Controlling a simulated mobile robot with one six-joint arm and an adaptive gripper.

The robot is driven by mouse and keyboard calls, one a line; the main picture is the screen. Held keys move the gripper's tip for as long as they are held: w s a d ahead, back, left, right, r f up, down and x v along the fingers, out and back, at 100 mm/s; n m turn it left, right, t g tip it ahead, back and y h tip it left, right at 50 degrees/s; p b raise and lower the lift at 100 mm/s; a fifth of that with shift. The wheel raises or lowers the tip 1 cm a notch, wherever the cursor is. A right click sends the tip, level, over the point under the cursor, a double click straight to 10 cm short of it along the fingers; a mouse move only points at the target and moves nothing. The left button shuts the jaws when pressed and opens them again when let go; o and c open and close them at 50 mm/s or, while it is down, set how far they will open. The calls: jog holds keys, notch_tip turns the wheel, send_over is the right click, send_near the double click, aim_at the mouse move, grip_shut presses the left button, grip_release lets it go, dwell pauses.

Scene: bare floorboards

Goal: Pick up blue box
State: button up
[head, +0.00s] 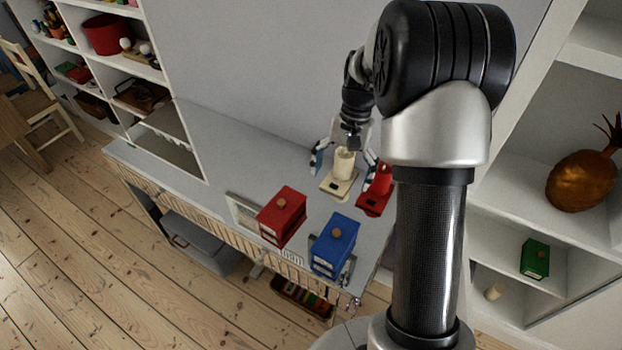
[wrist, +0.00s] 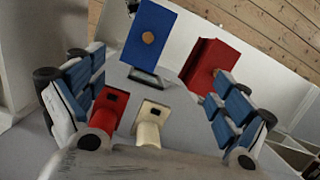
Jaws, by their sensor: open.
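The blue box (head: 334,243) stands near the front right of the grey bench top and has a round brown knob on top. It also shows in the wrist view (wrist: 140,50), beyond my fingertips. My gripper (head: 345,168) is open over the back part of the bench, behind the blue box and apart from it. In the wrist view, my open gripper (wrist: 158,80) has its two blue-padded fingers spread wide. A cream object (head: 343,163) on a pale base and a red object (head: 375,190) stand close to the gripper.
A red box (head: 282,215) with a knob stands left of the blue box and also shows in the wrist view (wrist: 212,66). Shelves (head: 570,180) rise at the right. The bench's left part is clear.

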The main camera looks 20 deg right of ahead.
jog(key=m+g+y+p, duration=0.1)
jog(key=m, duration=0.1)
send_near(336, 239)
jog(key=f+b, duration=0.1)
jog(key=f, duration=0.2)
jog(key=f+b, duration=0.1)
jog(key=f, duration=0.2)
jog(key=shift+a+f, duration=0.15)
jog(key=shift+a, duration=0.05)
jog(key=shift+b+x, duration=0.95)
jog(key=shift+x, duration=2)
jog(key=shift+a, duration=0.15)
jog(key=c, duration=1.4)
jog(key=shift+r, duration=0.3)
jog(key=shift+c, duration=0.2)
